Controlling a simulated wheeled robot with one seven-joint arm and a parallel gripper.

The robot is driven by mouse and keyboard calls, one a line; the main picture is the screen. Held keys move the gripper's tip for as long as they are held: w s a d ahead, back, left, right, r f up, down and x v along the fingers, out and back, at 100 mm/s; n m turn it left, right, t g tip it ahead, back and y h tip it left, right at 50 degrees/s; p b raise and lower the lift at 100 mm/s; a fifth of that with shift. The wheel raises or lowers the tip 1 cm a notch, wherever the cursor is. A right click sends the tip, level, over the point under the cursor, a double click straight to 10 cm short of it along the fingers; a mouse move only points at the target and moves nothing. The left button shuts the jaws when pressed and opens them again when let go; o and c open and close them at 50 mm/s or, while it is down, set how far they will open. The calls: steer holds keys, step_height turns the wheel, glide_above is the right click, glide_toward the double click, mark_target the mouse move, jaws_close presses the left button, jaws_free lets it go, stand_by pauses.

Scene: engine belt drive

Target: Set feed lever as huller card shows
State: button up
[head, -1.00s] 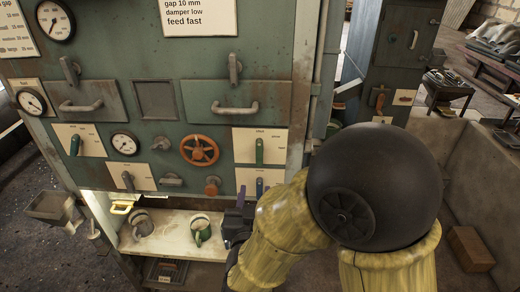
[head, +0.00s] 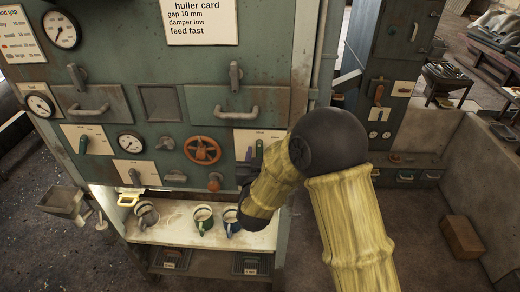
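The huller card (head: 200,22) hangs at the top of the green machine front and reads gap 10 mm, damper low, feed fast. On the right of the panel a pale plate (head: 243,134) carries a slim upright lever (head: 259,149); its markings are too small to read. Other levers are a green one (head: 84,144) at left and a grey one (head: 134,175) lower down. I cannot tell by label which is the feed lever. My gripper (head: 244,174) is dark and small, at the lower edge of the pale plate. My forearm hides its fingers and the panel below.
An orange handwheel (head: 202,150) and an orange knob (head: 214,182) sit left of my gripper. A brown block (head: 461,237) lies on the floor at right.

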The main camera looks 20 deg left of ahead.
steer(key=shift+w, duration=0.25)
jaws_close()
